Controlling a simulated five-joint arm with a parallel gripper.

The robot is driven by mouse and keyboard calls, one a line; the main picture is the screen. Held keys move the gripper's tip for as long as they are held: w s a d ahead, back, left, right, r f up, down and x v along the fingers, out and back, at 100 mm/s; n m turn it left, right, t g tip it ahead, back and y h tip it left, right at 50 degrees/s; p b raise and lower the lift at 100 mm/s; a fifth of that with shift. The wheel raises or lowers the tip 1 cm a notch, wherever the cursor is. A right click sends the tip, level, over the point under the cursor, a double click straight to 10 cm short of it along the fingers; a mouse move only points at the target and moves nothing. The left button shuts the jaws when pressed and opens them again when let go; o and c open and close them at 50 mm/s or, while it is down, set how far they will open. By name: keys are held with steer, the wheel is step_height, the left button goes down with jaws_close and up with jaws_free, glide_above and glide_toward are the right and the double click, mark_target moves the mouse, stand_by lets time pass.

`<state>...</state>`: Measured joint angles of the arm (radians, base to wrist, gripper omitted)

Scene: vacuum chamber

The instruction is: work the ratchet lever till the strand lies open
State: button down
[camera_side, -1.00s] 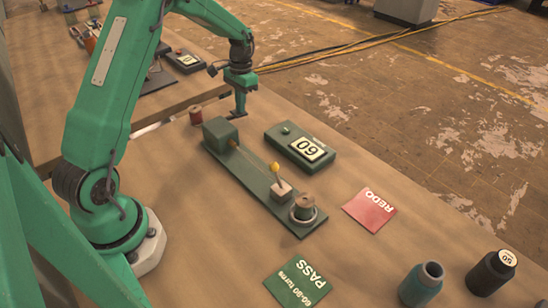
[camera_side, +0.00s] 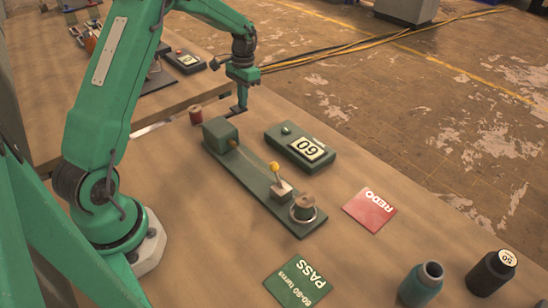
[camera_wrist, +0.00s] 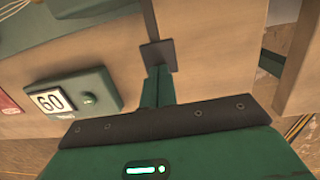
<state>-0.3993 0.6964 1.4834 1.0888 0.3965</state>
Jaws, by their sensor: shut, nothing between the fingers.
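The twist tester, a long green base (camera_side: 262,190), lies on the bench with a green block (camera_side: 221,134) at its far left end. A lever with a yellow knob (camera_side: 273,166) stands on a pale block (camera_side: 281,190) near the other end and leans to the left. A thin strand (camera_side: 250,155) runs from the green block toward the lever; its twist is too small to tell. A spool (camera_side: 303,206) stands at the near end. My gripper (camera_side: 239,110) is shut and empty above the bench, beyond the green block. It also shows in the wrist view (camera_wrist: 158,55).
A counter box (camera_side: 300,147) reading 60 stands right of the base; it also shows in the wrist view (camera_wrist: 72,93). A red REDO card (camera_side: 369,210), green PASS card (camera_side: 297,281), teal spool (camera_side: 421,284) and black spool (camera_side: 491,272) lie nearer. A reddish spool (camera_side: 196,115) stands close to my gripper.

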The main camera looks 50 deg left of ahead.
step_height(320, 180, up, 11)
steer(key=w, duration=0.2)
steer(key=shift+w, duration=0.35)
stand_by(0.4)
steer(key=shift+r, duration=0.1)
steer(key=s+d+r+t+y, duration=0.1)
steer(key=s+d+r+t, duration=0.2)
steer(key=s+d+r, duration=0.9)
steer(key=s+d+f+t, duration=0.2)
steer(key=s+d, duration=0.2)
steer(key=s, duration=0.3)
steer(key=s+d+f+t, duration=0.1)
steer(key=s+d+f, duration=0.1)
steer(key=s, duration=0.6)
steer(key=shift+s+d+f+t, duration=0.15)
steer(key=shift+d+f+t, duration=0.2)
steer(key=shift+d, duration=0.55)
